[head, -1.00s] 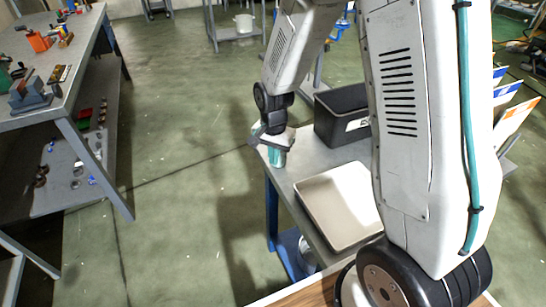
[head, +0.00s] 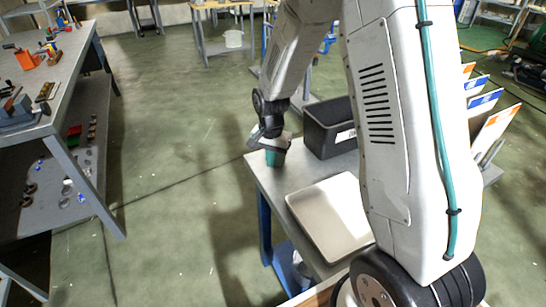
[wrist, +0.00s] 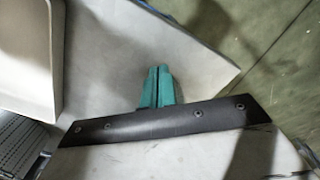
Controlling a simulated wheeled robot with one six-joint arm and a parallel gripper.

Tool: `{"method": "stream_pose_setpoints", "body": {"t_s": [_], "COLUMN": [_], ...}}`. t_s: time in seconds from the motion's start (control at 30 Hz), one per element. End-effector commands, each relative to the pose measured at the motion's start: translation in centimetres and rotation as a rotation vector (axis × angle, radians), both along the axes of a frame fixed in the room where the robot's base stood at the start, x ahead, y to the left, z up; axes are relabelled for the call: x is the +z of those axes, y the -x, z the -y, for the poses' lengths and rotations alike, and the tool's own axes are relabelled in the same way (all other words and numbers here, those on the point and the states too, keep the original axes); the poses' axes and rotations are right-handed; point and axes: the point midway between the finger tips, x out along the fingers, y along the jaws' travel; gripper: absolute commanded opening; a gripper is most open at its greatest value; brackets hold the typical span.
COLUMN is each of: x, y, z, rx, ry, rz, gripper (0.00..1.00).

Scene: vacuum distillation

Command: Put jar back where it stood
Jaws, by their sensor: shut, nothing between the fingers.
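In the wrist view, the fingers of my gripper (wrist: 158,72) meet above the bare pale tabletop (wrist: 110,65). I cannot make out a jar for certain in either view. A small pale object (head: 298,258) shows under the table, too unclear to name.
A white tray (head: 318,232) and a dark bin (head: 318,142) stand on the table. The tray's edge (wrist: 57,60) is left of the fingers in the wrist view. A workbench (head: 72,92) with tools is at left. Green floor between is open.

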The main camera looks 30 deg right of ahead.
Motion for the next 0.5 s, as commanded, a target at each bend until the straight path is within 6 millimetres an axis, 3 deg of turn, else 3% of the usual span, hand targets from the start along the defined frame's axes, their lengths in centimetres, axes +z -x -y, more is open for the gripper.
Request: {"method": "stream_pose_setpoints", "body": {"t_s": [0.1,0.3,0.5], "x": [0.5,5.5,8.7], "y": [1.0,0.8,0.9], "z": [-1.4,-1.0,-1.0], "rx": [-0.001,-0.006,-0.006], "ry": [0.0,0.0,0.0], "rz": [0.003,0.006,0.001], "gripper": [0.0,0.0,0.0]}}
